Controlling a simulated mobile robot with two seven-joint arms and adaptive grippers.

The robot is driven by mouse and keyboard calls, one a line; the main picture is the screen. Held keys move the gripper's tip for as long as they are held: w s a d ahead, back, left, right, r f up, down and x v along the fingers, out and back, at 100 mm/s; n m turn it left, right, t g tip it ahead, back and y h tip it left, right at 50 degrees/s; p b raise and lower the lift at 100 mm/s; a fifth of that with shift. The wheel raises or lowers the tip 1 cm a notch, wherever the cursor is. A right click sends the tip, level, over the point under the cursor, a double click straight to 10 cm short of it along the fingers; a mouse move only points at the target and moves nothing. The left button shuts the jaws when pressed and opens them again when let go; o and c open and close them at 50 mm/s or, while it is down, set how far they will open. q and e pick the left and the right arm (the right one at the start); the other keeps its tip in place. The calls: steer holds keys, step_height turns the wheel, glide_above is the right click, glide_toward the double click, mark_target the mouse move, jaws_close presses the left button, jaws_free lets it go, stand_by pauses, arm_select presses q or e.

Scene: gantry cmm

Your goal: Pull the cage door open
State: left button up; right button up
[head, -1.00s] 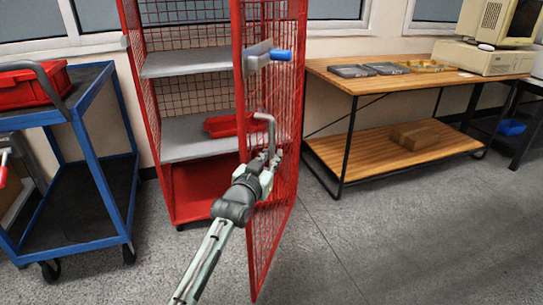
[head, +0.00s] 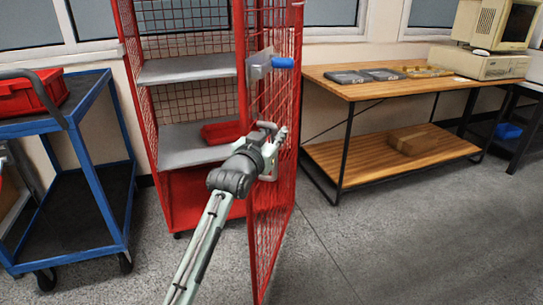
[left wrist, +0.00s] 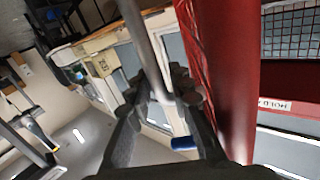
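The red mesh cage door (head: 262,215) stands swung out from the right side of the red cage (head: 170,195), leaving the front uncovered. The door carries a grey latch plate with a blue grip (head: 283,63). My left gripper (head: 274,131) is at mid-height of the door, at its handle, which it mostly hides in the head view. In the left wrist view, the grey tubular handle (left wrist: 143,38) runs down between the two dark fingers (left wrist: 165,88). Whether they press on it is unclear. The red door frame (left wrist: 232,75) is just right of the fingers. My right gripper is not in view.
A blue cart (head: 95,185) with a red bin (head: 25,95) stands left of the cage. A wooden bench (head: 375,88) with trays and an old computer (head: 490,62) stands right. The cage holds grey shelves (head: 185,70) and a red tray (head: 220,132). Grey floor in front is clear.

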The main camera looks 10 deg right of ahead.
arm_select(q)
steer(key=shift+w+a+r, duration=0.15)
steer(key=shift+a, duration=0.2)
steer(key=shift+w+a+r, duration=0.1)
steer(key=shift+a, duration=0.25)
